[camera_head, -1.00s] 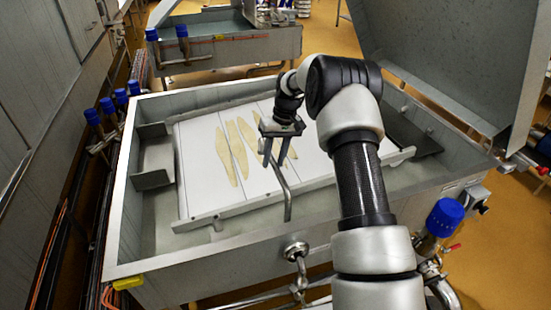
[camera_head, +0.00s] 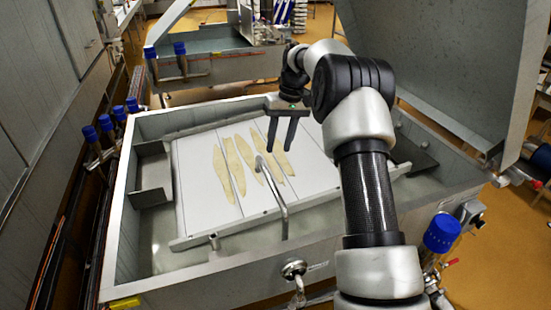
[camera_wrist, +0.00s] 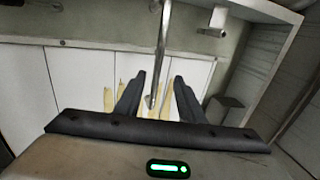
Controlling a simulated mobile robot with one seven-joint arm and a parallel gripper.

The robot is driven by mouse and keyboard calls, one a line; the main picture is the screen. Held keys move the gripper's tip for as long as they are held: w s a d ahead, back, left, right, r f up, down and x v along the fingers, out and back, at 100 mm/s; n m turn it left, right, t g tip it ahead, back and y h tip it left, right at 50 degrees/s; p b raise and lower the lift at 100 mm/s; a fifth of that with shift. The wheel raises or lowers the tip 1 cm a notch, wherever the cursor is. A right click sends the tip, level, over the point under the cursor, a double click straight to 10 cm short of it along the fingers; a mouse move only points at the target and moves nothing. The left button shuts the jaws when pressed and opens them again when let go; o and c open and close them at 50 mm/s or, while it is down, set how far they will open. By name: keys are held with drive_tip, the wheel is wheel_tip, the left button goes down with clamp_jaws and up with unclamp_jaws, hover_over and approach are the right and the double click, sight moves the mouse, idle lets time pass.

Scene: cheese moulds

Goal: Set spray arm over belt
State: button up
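The spray arm is a bent metal pipe (camera_head: 279,200) that rises at the near wall of the vat and hooks over the white belt (camera_head: 200,190). Its free end hangs above the belt. In the wrist view the pipe (camera_wrist: 162,45) runs down between my fingers' directions, with its tip near the gap. My gripper (camera_head: 283,147) is open and empty above the belt, beyond the pipe's bend. In the wrist view the two dark fingers of my gripper (camera_wrist: 154,82) stand apart, with no contact on the pipe visible.
Several pale tan flat pieces (camera_head: 224,178) lie on the belt. The metal vat (camera_head: 125,225) has walls all round, and a raised lid (camera_head: 455,65) stands at the right. Blue-capped valves (camera_head: 442,232) stand outside the vat. A second vat (camera_head: 225,60) is behind.

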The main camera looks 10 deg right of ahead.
drive_tip(key=shift+d+r, duration=0.2)
drive_tip(key=shift+r, duration=0.8)
drive_tip(key=shift+d+r, duration=0.2)
drive_tip(key=shift+r, duration=0.8)
drive_tip(key=s+a+r+t+h+p, duration=0.1)
drive_tip(key=s+a+r+p, duration=0.15)
drive_tip(key=s+r, duration=0.65)
drive_tip(key=s+a+r+t+h+p, duration=0.1)
drive_tip(key=s+r+t+p, duration=0.15)
drive_tip(key=s+r, duration=0.7)
drive_tip(key=s+r+m+t+p, duration=0.1)
drive_tip(key=s+p, duration=0.4)
drive_tip(key=s, duration=1.5)
wheel_tip(320, 180, up, 2)
drive_tip(key=shift+a+r+m+t+p, duration=0.15)
drive_tip(key=shift+m+t+p, duration=0.2)
drive_tip(key=shift+t, duration=0.4)
